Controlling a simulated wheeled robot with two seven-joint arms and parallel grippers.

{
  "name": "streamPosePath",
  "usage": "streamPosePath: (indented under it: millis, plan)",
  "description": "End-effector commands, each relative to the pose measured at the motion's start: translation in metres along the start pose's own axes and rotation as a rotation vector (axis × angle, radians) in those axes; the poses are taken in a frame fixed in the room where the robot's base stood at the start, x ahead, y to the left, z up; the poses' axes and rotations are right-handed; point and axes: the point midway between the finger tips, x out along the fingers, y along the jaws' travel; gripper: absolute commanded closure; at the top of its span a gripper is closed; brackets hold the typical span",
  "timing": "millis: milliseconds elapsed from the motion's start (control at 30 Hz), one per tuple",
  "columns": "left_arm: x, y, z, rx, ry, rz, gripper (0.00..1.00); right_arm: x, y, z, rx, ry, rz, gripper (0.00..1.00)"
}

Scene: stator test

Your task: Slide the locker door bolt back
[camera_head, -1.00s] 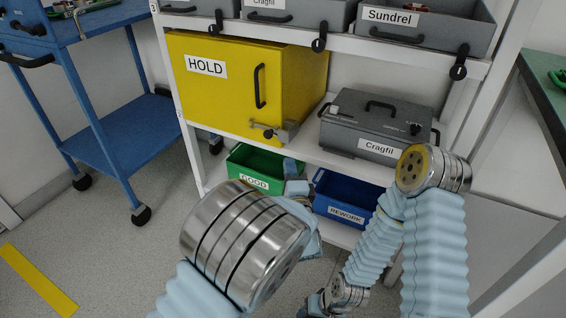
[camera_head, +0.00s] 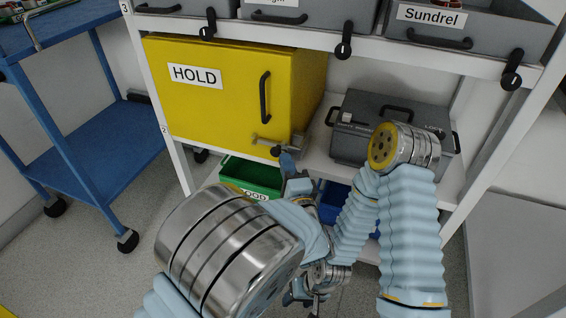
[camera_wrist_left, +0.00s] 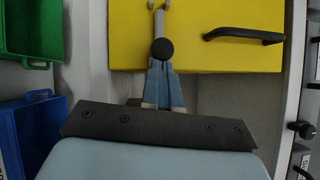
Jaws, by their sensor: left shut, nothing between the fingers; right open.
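The yellow locker labelled HOLD (camera_head: 215,100) stands on the shelf, its door shut, with a black upright handle (camera_head: 265,97). A grey bolt (camera_head: 262,142) with a dark round knob (camera_head: 276,151) sits at the door's lower right edge. The left wrist view shows the bolt rod (camera_wrist_left: 158,20) and knob (camera_wrist_left: 162,48) close up. My left gripper (camera_head: 288,160) is shut and empty, its fingertips (camera_wrist_left: 160,66) right at the knob; I cannot tell whether they touch it. My right gripper (camera_head: 302,297) is open, low down and partly hidden by my arms.
A green bin (camera_head: 250,176) and a blue bin (camera_wrist_left: 30,130) are below the locker. A grey case (camera_head: 385,112) stands to its right. Grey drawers with black latches (camera_head: 343,46) hang above. A blue cart (camera_head: 75,165) stands at left.

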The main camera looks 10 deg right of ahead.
Motion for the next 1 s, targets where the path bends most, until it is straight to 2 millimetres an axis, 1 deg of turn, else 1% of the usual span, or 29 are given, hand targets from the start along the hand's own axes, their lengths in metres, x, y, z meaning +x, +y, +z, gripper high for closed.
streamPosePath:
  millis: [300,367,500,600,1000]
  plan:
    - [0.001,0.0,0.002,0.0,-0.001,0.0,1.0,-0.001,0.0,0.0,0.0,0.0,0.0,0.44]
    - [0.004,0.0,0.006,0.001,-0.002,0.001,1.0,-0.003,-0.001,0.0,0.0,0.0,0.0,0.44]
    - [0.016,0.002,0.023,0.003,-0.003,0.0,1.0,-0.007,-0.003,0.0,0.0,0.0,0.0,0.44]
    - [0.019,0.005,0.029,0.001,-0.001,0.001,1.0,-0.008,-0.003,0.0,-0.001,0.0,0.0,0.44]
    - [0.021,0.006,0.029,0.001,-0.002,0.0,1.0,-0.007,-0.003,0.0,-0.001,0.0,0.0,0.44]
